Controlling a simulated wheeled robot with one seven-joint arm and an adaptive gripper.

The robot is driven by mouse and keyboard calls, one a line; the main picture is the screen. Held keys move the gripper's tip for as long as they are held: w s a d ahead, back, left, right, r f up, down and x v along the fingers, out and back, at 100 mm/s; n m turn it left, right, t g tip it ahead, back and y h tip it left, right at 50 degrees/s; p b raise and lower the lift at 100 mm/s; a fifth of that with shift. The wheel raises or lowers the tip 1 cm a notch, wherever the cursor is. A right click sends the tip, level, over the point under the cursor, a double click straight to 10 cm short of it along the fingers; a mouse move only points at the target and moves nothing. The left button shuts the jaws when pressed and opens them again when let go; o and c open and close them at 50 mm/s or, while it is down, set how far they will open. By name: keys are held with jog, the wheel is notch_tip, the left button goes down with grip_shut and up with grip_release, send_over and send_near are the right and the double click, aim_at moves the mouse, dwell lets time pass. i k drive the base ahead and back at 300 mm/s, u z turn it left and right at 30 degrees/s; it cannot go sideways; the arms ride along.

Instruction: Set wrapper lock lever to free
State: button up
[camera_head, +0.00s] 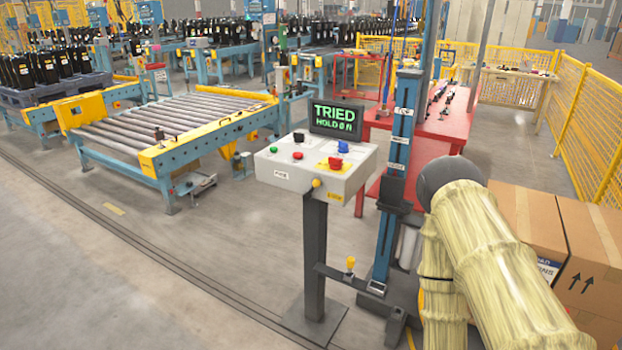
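A grey control box (290,174) stands on a dark post in the middle of the head view. Its top has green, red, black and blue controls and a red knob (335,163) on a yellow plate. A yellow knob (316,183) sits at its front edge. A small upright lever with a yellow knob (350,262) stands on a dark bracket low beside the blue wrapper mast (392,205). No readable label shows which is the lock lever, and its setting cannot be told. My arm, in a cream sleeve, fills the lower right; my gripper is not in view.
A screen (336,118) above the box reads "TRIED HOLD 0 N". A roller conveyor (150,128) lies left, a red table (425,122) behind the mast. Cardboard boxes (530,220) stand right, beside my arm. Yellow fencing (590,125) bounds the right. Floor left of the post is clear.

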aim_at(316, 183)
jog(key=u, duration=0.4)
jog(key=k, duration=0.5)
jog(key=u, duration=0.9)
jog(key=i, duration=2)
jog(key=z, duration=1.35)
jog(key=i, duration=0.85)
jog(key=z, duration=0.9)
jog(key=k, duration=0.45)
jog(key=u, duration=1.7)
